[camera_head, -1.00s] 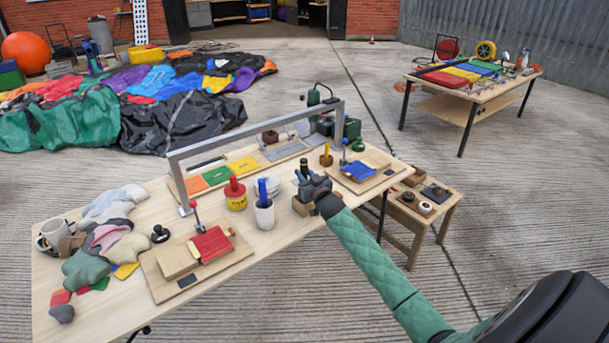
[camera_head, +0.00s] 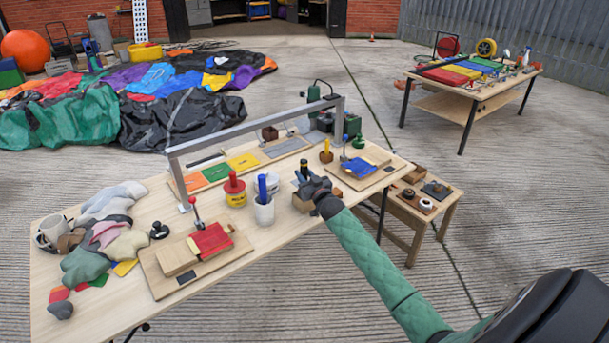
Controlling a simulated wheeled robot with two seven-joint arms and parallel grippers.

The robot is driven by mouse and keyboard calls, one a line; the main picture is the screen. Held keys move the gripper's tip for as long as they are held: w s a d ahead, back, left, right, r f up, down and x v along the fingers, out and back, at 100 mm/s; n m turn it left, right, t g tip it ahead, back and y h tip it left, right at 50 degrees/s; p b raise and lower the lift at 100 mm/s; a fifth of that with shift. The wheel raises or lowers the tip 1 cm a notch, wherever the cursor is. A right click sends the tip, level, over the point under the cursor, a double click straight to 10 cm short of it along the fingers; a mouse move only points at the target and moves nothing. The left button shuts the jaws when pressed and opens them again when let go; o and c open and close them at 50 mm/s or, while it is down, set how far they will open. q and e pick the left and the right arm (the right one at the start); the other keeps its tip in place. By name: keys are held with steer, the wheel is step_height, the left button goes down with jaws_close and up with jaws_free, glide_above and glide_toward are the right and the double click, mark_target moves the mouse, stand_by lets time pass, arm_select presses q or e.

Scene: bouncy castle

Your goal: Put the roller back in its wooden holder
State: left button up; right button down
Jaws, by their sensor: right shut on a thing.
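My right gripper (camera_head: 307,184) is shut on a small dark upright handle (camera_head: 304,168), which I take to be the roller's. The fingers hide its lower part. A brown wooden block (camera_head: 301,204), which looks like the wooden holder, sits on the workbench right under and beside the gripper. The gripper covers part of it, so I cannot tell whether the roller is touching the block or is inside it. My left gripper is not in view.
A grey metal frame (camera_head: 255,129) spans the workbench (camera_head: 130,308) behind the gripper. A white cup with blue handles (camera_head: 264,213) and a red-yellow pot (camera_head: 235,193) stand to the left. A board with blue cloth (camera_head: 359,168) lies to the right.

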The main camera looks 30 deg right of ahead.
mark_target(306, 168)
steer(key=shift+f+b, duration=1.1)
steer(key=shift+f, duration=1.1)
stand_by(1.0)
steer(key=shift+c, duration=2.2)
jaws_free()
steer(key=shift+s+a+f, duration=0.1)
steer(key=shift+f, duration=0.15)
steer(key=shift+r, duration=0.1)
steer(key=shift+r+p, duration=2.9)
steer(key=shift+r, duration=1.3)
